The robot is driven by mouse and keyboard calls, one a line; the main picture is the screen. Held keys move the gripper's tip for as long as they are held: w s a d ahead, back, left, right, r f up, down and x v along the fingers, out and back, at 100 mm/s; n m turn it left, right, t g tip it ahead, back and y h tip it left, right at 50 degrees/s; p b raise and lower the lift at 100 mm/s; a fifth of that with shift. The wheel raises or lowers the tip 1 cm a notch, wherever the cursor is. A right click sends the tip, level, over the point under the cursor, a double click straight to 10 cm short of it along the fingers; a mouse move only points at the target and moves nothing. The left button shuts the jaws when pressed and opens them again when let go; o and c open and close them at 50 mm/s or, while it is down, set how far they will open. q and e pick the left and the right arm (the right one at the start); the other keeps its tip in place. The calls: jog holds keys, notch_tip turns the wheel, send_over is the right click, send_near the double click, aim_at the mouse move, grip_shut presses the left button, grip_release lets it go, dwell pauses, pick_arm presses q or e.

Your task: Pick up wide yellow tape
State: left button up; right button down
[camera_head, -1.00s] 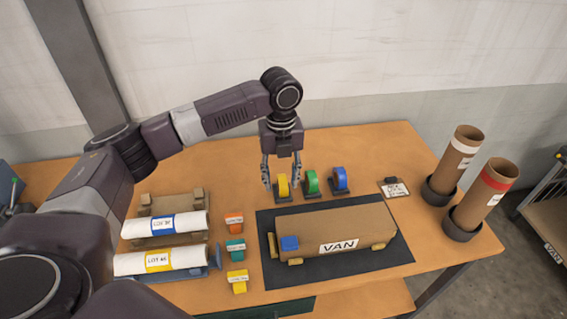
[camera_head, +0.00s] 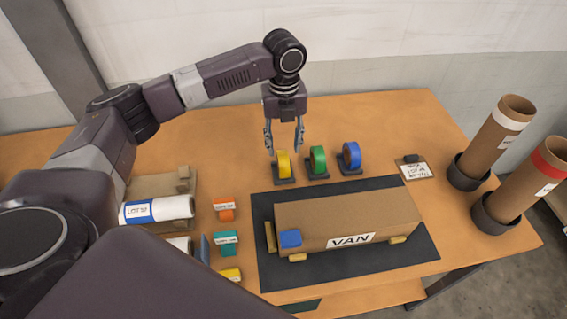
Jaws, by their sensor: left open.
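The wide yellow tape (camera_head: 283,164) is a yellow roll standing upright on a small dark stand, leftmost in a row of tapes behind the black mat. My left gripper (camera_head: 284,150) points down over it, its two fingers apart at either side of the roll's top as seen from here. I cannot tell whether the fingers touch the roll. A green tape (camera_head: 318,160) and a blue tape (camera_head: 351,155) stand on like stands to the right. My right gripper is not in view.
A cardboard van (camera_head: 345,217) lies on the black mat (camera_head: 275,275). White rolls (camera_head: 157,209) lie on a rack at left, beside small coloured labelled blocks (camera_head: 224,209). The table's back is clear.

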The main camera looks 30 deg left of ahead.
aim_at(283, 155)
pick_arm(q)
jog(key=f+p, duration=0.1)
jog(key=f, duration=0.3)
jog(key=f+p, duration=0.1)
jog(key=f, duration=0.1)
jog(key=shift+s+f+p, duration=0.15)
jog(key=shift+s+p, duration=0.15)
jog(key=shift+w+f, duration=0.1)
jog(key=shift+f, duration=0.25)
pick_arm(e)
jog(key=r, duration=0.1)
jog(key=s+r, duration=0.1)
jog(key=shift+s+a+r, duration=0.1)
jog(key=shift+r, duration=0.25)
pick_arm(q)
jog(key=shift+c, duration=0.6)
grip_shut()
